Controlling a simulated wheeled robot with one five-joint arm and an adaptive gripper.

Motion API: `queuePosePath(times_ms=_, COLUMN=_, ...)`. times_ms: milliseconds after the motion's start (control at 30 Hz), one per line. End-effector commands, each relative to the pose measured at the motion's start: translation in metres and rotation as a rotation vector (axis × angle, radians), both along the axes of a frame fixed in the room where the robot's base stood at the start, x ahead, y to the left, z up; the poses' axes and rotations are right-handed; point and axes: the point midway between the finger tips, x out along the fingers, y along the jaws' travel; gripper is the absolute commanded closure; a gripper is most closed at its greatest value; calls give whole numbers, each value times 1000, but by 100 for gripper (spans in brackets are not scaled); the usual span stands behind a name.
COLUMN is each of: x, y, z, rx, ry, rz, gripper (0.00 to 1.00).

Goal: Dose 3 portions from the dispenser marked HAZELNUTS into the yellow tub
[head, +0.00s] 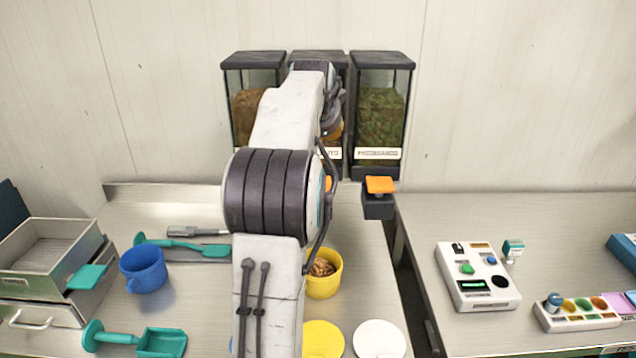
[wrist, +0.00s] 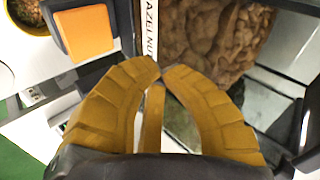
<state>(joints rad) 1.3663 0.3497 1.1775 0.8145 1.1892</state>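The HAZELNUTS dispenser is the middle of three clear, dark-lidded dispensers. In the head view my arm hides most of it, and its label end (head: 333,153) shows. In the wrist view its label (wrist: 152,28) reads "AZELNU", with brown nuts (wrist: 215,40) behind the clear wall. Its orange lever (wrist: 88,33) is to the left of my fingertips, apart from them. The yellow tub (head: 323,287) stands on the counter in front, holding some brown pieces. My gripper (wrist: 160,68) has its yellow-brown fingertips together, empty, close to the dispenser front; my arm hides it in the head view.
A left dispenser (head: 243,75) holds brown stuff; the right one (head: 380,115) holds green stuff above an orange lever (head: 380,185). A blue mug (head: 143,270), teal scoop (head: 160,342), yellow disc (head: 323,338) and white disc (head: 379,338) lie about. A gap separates the right counter.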

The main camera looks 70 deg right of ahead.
Motion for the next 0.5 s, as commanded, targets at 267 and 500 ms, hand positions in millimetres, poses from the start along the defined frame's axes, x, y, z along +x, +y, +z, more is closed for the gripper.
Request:
queuePosePath(times_ms=267, x=0, y=0, z=-4, rx=0, ry=0, rz=0, gripper=100)
queuePosePath(times_ms=500, x=0, y=0, z=-17, rx=0, ry=0, rz=0, gripper=100)
